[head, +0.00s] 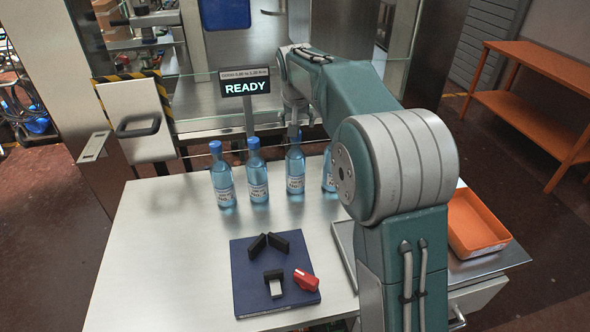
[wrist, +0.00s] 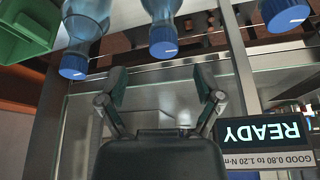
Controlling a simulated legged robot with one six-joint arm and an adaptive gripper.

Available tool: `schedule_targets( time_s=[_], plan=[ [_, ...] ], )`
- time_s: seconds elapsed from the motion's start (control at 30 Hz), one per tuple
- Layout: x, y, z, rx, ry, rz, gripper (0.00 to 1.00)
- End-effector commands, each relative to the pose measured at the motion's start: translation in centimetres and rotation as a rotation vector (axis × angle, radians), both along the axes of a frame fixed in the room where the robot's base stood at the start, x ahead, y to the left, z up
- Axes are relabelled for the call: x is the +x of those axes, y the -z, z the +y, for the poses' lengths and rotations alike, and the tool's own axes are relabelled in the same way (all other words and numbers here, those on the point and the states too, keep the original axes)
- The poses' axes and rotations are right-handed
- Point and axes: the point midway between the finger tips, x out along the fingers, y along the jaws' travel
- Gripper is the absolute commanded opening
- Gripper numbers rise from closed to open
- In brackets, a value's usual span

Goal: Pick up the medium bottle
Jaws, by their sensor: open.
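Several clear blue bottles with blue caps stand upright in a row at the back of the steel table: a far-left one (head: 222,184), a second (head: 257,180), a third (head: 295,174) and a fourth (head: 328,175) partly hidden by my arm. They look alike in size, so I cannot tell which is the medium one. My gripper (wrist: 163,84) is open and empty. In the wrist view, the cap of one bottle (wrist: 163,45) lies beyond the gap between its fingers, apart from them. Another bottle (wrist: 86,25) is to the left, and another cap (wrist: 285,13) to the right.
A READY display (head: 246,86) stands behind the bottles, close to my gripper in the wrist view. A navy mat (head: 250,290) with black blocks and a red piece lies in front. An orange tray (head: 475,225) is at right, a green bin (wrist: 25,35) at wrist-view left. The table's left is clear.

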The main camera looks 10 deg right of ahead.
Motion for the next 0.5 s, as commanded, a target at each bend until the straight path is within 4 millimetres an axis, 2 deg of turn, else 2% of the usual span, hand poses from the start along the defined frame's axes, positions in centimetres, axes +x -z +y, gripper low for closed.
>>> schedule_targets(
  time_s=[0.17, 0.33, 0.5],
  plan=[
    [0.7, 1.5, 0.1, -0.001, -0.001, 0.003, 0.85],
    [1.8, 4.0, 0.1, -0.001, -0.001, 0.003, 0.85],
    [2.2, 4.8, 0.0, 0.0, 0.0, 0.0, 0.85]
  ],
)
